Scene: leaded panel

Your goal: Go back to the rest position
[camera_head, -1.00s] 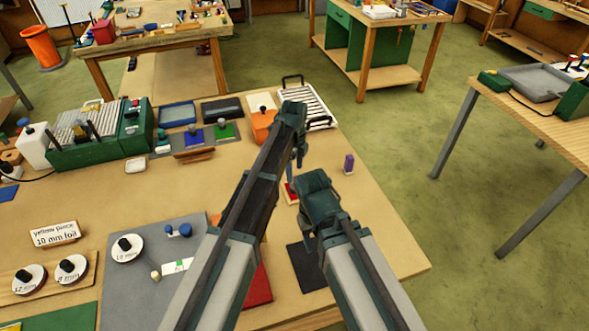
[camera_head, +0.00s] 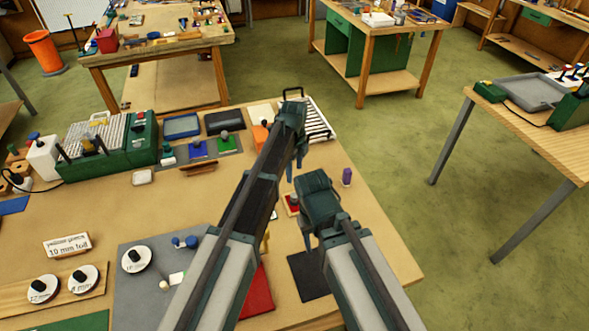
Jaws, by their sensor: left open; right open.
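My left gripper (camera_head: 293,160) is the higher one, over the right part of the workbench (camera_head: 100,212). Its arm comes up from the bottom centre, and its jaws point down, open, with nothing seen between them. My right gripper (camera_head: 305,228) is lower and just to the right, above the bench near its right edge. It is open; its fingers are mostly hidden behind its own wrist. No object hangs from either gripper.
A small red tray (camera_head: 291,203) and a purple bottle (camera_head: 346,176) stand near the grippers. A black mat (camera_head: 306,277) and a red mat (camera_head: 257,296) lie below. A green machine (camera_head: 142,140), blue tray (camera_head: 182,126) and white rack (camera_head: 318,122) stand at the back.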

